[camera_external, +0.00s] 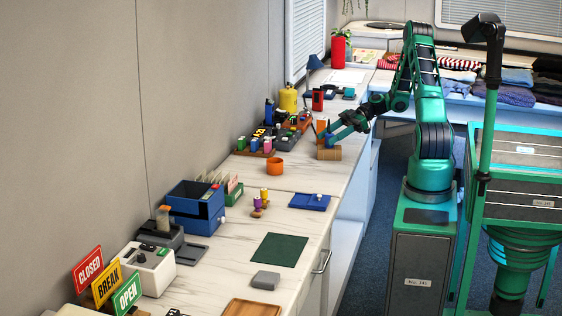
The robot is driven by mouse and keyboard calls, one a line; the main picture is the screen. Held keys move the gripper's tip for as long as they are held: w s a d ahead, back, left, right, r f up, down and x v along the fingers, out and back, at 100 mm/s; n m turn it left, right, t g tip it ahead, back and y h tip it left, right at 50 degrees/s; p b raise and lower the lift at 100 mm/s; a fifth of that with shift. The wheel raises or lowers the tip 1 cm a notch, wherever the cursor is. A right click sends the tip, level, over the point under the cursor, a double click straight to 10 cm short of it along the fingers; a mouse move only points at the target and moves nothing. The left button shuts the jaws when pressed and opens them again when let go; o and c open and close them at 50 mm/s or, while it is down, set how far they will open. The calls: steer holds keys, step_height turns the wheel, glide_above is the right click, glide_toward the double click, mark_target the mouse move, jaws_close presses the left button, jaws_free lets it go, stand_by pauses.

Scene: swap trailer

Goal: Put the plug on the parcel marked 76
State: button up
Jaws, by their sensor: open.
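My gripper (334,135) is open, low over the right edge of the long counter, beside a small brown box (328,154). The box looks like a parcel, but no number on it can be read from here. A small blue shape shows between the fingertips and the box top. I cannot tell whether it is the plug or part of the fingers, nor whether the fingers touch it. No other thing can be surely named as the plug, and no mark 76 is legible.
A dark rack with coloured pieces (262,153) and an orange cup (275,166) stand left of my gripper. A yellow bottle (288,99) is behind. Nearer are a blue bin (194,213), a blue tray (310,202) and a green mat (279,250). The counter around the mat is mostly clear.

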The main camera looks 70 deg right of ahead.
steer(key=v, duration=1.1)
steer(key=shift+s+d, duration=0.3)
